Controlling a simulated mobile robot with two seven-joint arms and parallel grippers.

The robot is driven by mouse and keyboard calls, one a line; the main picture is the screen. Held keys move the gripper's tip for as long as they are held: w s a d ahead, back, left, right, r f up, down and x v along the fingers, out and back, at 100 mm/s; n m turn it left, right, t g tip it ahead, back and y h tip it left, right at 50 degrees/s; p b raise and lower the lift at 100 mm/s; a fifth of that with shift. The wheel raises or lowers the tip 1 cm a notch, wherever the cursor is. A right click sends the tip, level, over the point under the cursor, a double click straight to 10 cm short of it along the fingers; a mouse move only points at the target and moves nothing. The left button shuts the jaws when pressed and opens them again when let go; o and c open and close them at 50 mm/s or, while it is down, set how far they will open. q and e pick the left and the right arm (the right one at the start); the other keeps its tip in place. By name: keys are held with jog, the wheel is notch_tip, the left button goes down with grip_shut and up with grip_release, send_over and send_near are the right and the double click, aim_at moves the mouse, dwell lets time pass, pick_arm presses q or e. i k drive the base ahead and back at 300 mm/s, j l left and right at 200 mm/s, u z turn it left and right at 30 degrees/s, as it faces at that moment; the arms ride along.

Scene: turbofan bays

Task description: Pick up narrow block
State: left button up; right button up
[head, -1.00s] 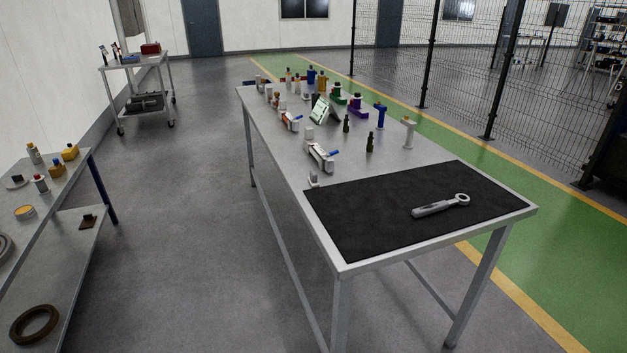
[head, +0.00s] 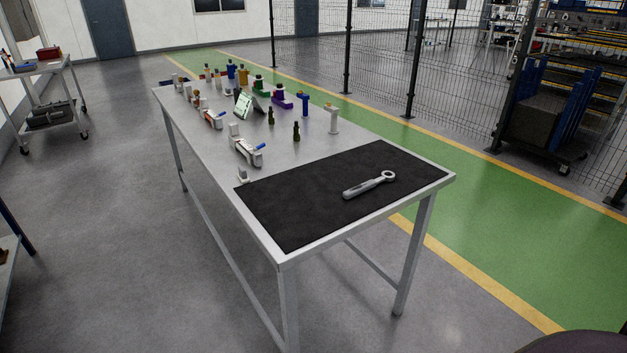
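I cannot tell which piece is the narrow block; the small parts on the long grey workbench (head: 205,150) are too small to tell. Candidates there are a white upright piece (head: 334,119), a blue upright piece (head: 304,103) and a small white piece (head: 242,175) by the corner of the black mat (head: 300,212). Two dark green pieces, one of them a bottle-like piece (head: 296,132), stand mid-bench. Neither of my grippers is in view.
A grey wrench (head: 369,185) lies on the mat. A white clamp-like fixture (head: 245,150), a tablet-like panel (head: 242,105) and a purple piece (head: 282,101) stand behind. A trolley (head: 45,71) is at left.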

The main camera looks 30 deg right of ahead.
aim_at(242, 175)
jog(key=i+j+z, duration=0.1)
jog(key=z, duration=0.25)
jog(key=i+j+z, duration=0.1)
jog(key=z, duration=0.25)
jog(key=i+j+z, duration=0.3)
jog(key=j, duration=0.2)
jog(key=i+j+z, duration=0.15)
jog(key=j, duration=0.15)
jog(key=i+j, duration=0.15)
jog(key=j, duration=0.25)
jog(key=i+j, duration=0.15)
jog(key=j, duration=0.25)
jog(key=i+j+z, duration=0.1)
jog(key=j, duration=0.3)
jog(key=i+j, duration=0.15)
jog(key=j, duration=0.3)
jog(key=i+j, duration=0.15)
jog(key=j, duration=0.25)
jog(key=i+j+z, duration=0.1)
jog(key=j, duration=0.3)
